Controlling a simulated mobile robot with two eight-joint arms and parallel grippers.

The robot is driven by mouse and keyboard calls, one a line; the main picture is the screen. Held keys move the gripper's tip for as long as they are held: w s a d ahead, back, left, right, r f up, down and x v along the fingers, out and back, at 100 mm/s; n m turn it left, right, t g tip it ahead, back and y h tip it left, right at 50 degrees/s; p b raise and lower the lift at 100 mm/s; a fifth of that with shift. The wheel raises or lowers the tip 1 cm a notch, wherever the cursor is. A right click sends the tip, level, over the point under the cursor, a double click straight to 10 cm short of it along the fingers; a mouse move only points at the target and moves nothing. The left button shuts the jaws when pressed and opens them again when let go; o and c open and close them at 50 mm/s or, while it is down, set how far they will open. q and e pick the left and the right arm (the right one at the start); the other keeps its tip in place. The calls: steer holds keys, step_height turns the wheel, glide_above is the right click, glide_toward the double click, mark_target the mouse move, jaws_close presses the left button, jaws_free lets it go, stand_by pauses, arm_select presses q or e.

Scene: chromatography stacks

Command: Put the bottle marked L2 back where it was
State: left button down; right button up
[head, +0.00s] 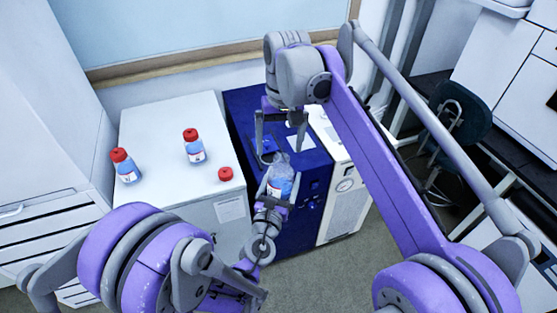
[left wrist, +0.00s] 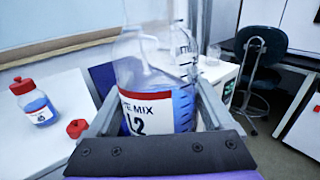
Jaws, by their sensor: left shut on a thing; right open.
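My left gripper (head: 271,205) is shut on a clear bottle (head: 280,183) with blue liquid. Its label reads "L2" in the left wrist view (left wrist: 150,105). The bottle is held upright or nearly so in front of the dark blue cabinet, and no red cap shows on it. A loose red cap (head: 225,173) lies on the white cabinet top (head: 160,180) near its right edge; it also shows in the left wrist view (left wrist: 77,128). My right gripper (head: 279,140) is open and empty, just above the bottle's top.
Two red-capped bottles with blue liquid stand on the white top, one at left (head: 127,168) and one farther back (head: 194,148). The dark blue cabinet (head: 307,172) and a white unit with a gauge (head: 345,190) stand to the right. A dark chair (head: 460,112) is farther right.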

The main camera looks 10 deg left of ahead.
mark_target(276, 168)
steer(key=f, duration=0.8)
steer(key=shift+s+a+f, duration=0.1)
steer(key=shift+a+f, duration=0.15)
steer(key=shift+f, duration=0.1)
arm_select(q)
steer(key=shift+d, duration=0.2)
arm_select(e)
steer(key=shift+a, duration=0.15)
steer(key=c, duration=1.5)
arm_select(q)
jaws_free()
steer(key=shift+w, duration=0.1)
